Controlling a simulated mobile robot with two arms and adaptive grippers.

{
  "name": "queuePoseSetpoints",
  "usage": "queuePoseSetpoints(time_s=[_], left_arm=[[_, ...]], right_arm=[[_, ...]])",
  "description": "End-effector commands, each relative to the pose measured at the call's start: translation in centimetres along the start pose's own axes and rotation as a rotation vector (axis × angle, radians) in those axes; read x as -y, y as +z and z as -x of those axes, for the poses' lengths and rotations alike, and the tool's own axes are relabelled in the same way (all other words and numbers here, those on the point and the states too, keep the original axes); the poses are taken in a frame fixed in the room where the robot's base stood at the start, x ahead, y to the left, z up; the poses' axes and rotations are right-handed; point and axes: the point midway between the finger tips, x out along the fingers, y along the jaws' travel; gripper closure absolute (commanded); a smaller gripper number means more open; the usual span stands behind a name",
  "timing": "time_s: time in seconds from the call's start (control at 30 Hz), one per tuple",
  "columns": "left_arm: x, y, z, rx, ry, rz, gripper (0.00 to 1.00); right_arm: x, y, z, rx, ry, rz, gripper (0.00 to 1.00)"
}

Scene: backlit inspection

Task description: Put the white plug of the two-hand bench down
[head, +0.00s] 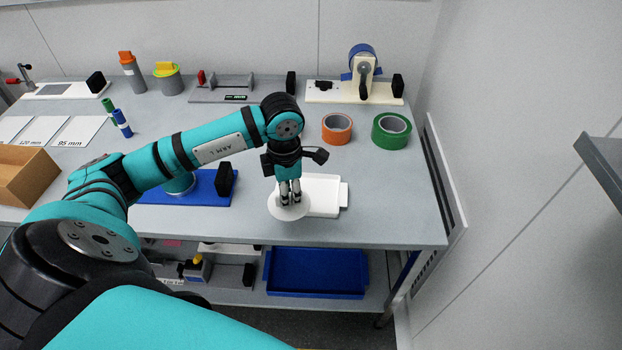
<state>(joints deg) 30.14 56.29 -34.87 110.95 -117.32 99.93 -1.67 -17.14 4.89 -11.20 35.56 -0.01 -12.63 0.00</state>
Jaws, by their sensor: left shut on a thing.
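My left gripper (290,197) points down over the front right part of the grey table (385,232). Its fingers are shut on the white plug (279,212), which shows as a round white disc under the fingertips. The disc overlaps the left end of a white tray (325,196) in the head view. I cannot tell whether the plug touches the tray or hangs just above it. The fingers hide the middle of the plug. My right gripper is not in view.
A blue base with a black block (225,180) stands left of the gripper, partly behind my arm. An orange tape roll (337,128) and a green one (391,129) lie behind the tray. A blue bin (316,285) is on the lower shelf. The table right of the tray is clear.

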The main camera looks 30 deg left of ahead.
Motion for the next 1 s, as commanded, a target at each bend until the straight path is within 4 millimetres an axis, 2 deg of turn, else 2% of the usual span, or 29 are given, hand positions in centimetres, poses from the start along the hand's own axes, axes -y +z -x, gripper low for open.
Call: queuePoseSetpoints(time_s=[0.03, 0.13, 0.33, 0.53, 0.77, 1.0], left_arm=[[-0.8, 1.3, 0.3, 0.003, -0.004, 0.001, 1.00], [-2.4, 3.3, 0.0, 0.002, -0.004, 0.000, 1.00], [-4.8, 6.0, -0.6, 0.000, -0.002, -0.002, 1.00], [-5.8, 7.2, -0.8, 0.000, -0.001, -0.003, 1.00], [-5.7, 7.1, -4.0, -0.002, -0.003, -0.004, 1.00], [-5.8, 7.1, -4.4, -0.001, 0.000, -0.005, 1.00]], right_arm=[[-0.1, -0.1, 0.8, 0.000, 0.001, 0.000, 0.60], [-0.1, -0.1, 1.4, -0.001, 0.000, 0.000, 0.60], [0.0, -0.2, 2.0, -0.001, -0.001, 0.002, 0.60], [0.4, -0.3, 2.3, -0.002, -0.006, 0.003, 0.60], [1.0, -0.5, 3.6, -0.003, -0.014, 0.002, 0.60], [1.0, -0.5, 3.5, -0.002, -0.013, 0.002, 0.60]])
